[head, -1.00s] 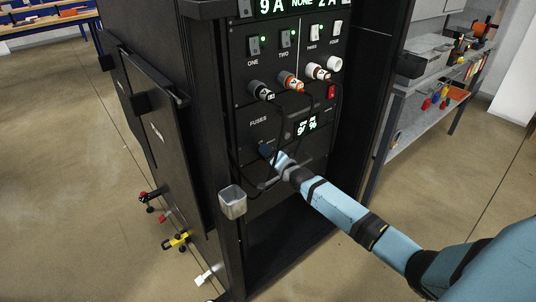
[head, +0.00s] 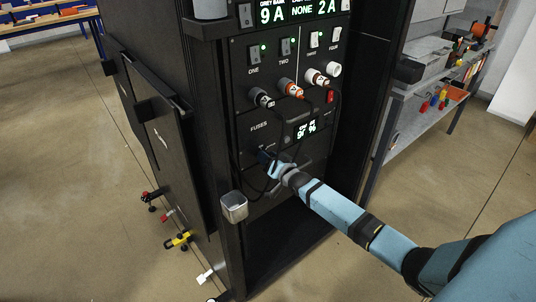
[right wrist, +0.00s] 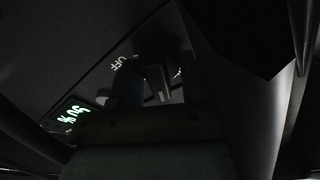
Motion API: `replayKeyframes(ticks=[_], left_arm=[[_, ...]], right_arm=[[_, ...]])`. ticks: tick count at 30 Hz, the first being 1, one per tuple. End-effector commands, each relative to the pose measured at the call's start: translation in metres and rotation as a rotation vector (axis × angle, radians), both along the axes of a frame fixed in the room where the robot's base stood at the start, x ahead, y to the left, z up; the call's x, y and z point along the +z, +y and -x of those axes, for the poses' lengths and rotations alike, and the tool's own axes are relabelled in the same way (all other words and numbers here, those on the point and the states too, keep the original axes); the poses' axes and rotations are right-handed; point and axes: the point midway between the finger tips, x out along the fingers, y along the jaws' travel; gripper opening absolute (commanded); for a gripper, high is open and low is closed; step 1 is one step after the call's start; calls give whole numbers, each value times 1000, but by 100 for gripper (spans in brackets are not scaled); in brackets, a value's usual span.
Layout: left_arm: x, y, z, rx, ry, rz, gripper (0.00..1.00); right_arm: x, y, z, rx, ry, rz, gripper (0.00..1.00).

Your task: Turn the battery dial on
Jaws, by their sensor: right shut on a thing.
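The battery dial (right wrist: 155,84) shows only as a small, dark, partly lit shape between the fingers of my right gripper in the right wrist view. An OFF label (right wrist: 118,62) is printed beside it; I cannot read the dial's setting. In the head view my right gripper (head: 267,158) is at the lower part of the rack's front panel, below the FUSES label, and covers the dial. It is shut on the dial. A lit percentage display (head: 306,129) sits above and to the right of the gripper. My left gripper is not in view.
The black rack (head: 225,100) has switches with green lights and several plugs (head: 290,88) with hanging cables near my right gripper. A small grey box (head: 234,206) is at the rack's left front edge. A grey shelf (head: 420,115) stands at the right.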

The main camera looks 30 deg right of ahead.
Motion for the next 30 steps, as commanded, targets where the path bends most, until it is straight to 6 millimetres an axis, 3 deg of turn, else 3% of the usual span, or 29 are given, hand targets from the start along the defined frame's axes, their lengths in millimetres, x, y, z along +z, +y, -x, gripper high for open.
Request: replayKeyframes(ticks=[15,30], left_arm=[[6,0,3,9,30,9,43],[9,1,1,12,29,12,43]], right_arm=[[2,2,0,0,-32,397,17],[0,3,0,0,-40,512,17]])
